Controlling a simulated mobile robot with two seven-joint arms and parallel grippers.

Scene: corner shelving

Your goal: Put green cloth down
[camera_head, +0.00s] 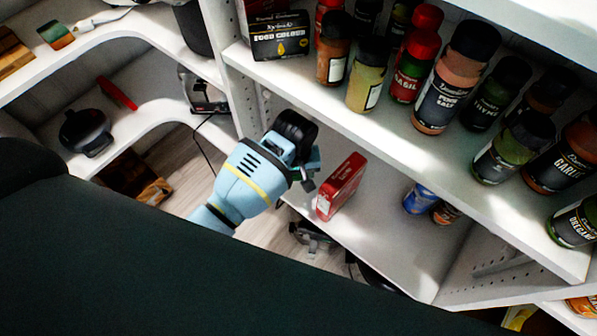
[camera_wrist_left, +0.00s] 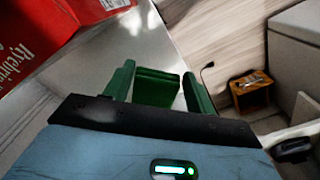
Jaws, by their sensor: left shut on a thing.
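My left gripper (camera_head: 308,176) reaches in from the left at the front edge of the lower shelf, beside a red box. In the left wrist view, my left gripper (camera_wrist_left: 158,88) is shut on the green cloth (camera_wrist_left: 157,88), which shows as a small folded green piece between the two fingers. The cloth is close to the white shelf surface; I cannot tell whether it touches it. In the head view the cloth is mostly hidden by the gripper. My right gripper is not in view.
The red box (camera_head: 341,186) stands on the lower shelf (camera_head: 395,245), just right of the gripper. Blue and dark cans (camera_head: 418,199) stand further right, with bare shelf between. Several spice jars (camera_head: 457,78) crowd the shelf above. A wooden floor lies below, left.

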